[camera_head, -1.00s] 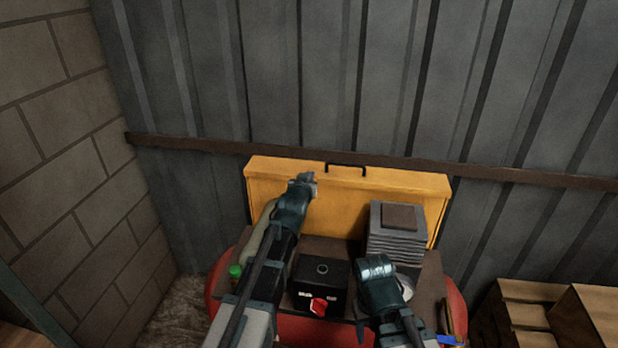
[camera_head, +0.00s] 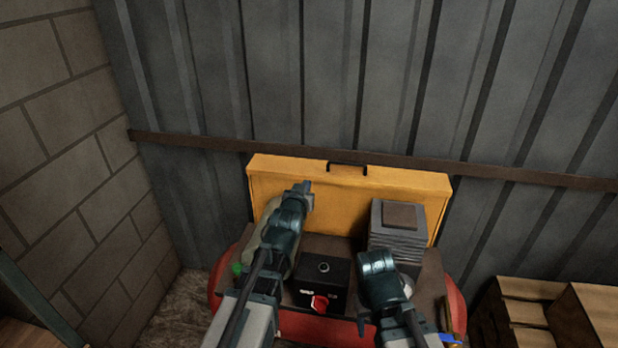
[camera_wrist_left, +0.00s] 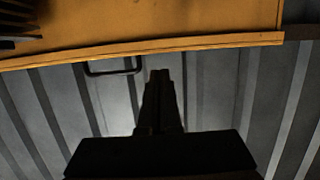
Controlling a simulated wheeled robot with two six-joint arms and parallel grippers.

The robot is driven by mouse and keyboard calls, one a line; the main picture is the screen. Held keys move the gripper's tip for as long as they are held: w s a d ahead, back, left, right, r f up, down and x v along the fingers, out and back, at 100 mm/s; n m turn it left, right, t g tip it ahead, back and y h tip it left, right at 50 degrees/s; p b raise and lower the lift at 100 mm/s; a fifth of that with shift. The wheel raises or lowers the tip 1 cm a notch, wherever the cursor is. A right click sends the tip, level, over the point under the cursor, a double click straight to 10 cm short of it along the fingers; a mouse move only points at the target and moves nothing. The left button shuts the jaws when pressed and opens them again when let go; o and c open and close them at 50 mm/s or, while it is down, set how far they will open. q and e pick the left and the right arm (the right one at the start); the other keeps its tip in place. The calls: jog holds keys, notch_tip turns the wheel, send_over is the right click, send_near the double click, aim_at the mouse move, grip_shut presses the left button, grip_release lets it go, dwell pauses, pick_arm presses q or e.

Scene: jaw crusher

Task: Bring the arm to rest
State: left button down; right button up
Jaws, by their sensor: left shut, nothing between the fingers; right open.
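My left arm reaches in from the left in the head view, and its gripper (camera_head: 306,188) is shut and empty in front of the yellow case (camera_head: 350,188). In the left wrist view the closed fingers (camera_wrist_left: 160,76) show dark against the grey wall, beside the black handle (camera_wrist_left: 113,68) of the case. My right gripper (camera_head: 377,264) hangs low over the right side of the work surface, beside the black box and in front of the stacked plates. Its fingertips are hard to make out.
A black box (camera_head: 323,283) with a red knob (camera_head: 319,304) stands between my arms. Grey stacked plates (camera_head: 397,240) with a brown block (camera_head: 400,216) stand at the right. A green cap (camera_head: 237,269) is beside my left arm. Cardboard boxes (camera_head: 533,316) lie at the lower right.

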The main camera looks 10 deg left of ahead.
pick_arm(q)
jog(key=p+v, duration=0.1)
jog(key=v, duration=0.5)
